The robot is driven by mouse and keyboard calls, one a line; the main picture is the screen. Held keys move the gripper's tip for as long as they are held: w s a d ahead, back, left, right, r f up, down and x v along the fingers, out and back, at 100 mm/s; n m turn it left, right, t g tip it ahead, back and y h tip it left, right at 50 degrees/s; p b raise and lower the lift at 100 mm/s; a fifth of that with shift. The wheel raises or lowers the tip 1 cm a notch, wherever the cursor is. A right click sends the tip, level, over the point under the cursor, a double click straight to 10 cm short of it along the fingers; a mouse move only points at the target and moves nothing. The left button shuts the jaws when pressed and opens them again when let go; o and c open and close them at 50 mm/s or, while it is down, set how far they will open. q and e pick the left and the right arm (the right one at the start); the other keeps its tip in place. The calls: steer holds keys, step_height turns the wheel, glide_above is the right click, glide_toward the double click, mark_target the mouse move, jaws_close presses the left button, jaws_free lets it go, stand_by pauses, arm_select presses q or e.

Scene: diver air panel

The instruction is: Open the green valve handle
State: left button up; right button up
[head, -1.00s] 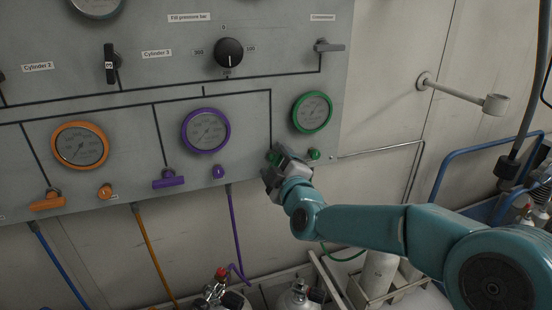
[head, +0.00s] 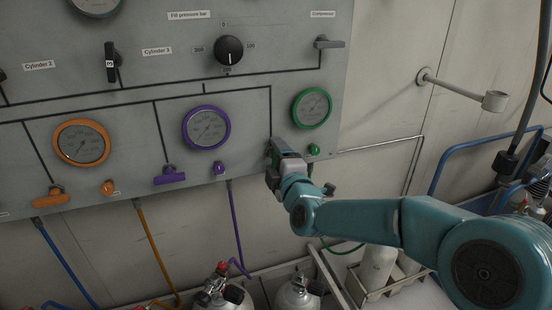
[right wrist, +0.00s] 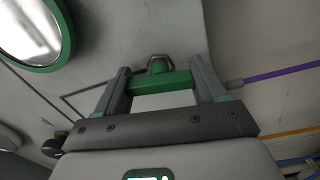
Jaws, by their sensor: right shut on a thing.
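The green valve handle (right wrist: 163,83) is a short bar in the right wrist view, on a green stem at a metal fitting on the panel. My right gripper (right wrist: 161,84) is shut on it, with one finger at each end of the bar. In the head view the right gripper (head: 276,158) is at the panel's lower right and hides most of the handle. The green-rimmed gauge (head: 312,108) is just above right of it; a small green knob (head: 314,149) is beside it. My left gripper is not in view.
The grey panel (head: 240,85) also carries a purple handle (head: 169,176), an orange handle (head: 50,198), matching gauges and a black dial (head: 229,50). Hoses hang below it towards gas cylinders (head: 297,294). A metal holder (head: 494,101) sticks out from the wall at right.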

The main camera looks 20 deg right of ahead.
steer(key=o, duration=1)
steer(key=shift+o, duration=0.2)
steer(key=shift+s, duration=0.1)
steer(key=s+b, duration=0.2)
steer(key=s, duration=1.4)
steer(key=shift+d, duration=0.25)
steer(key=shift+s, duration=0.1)
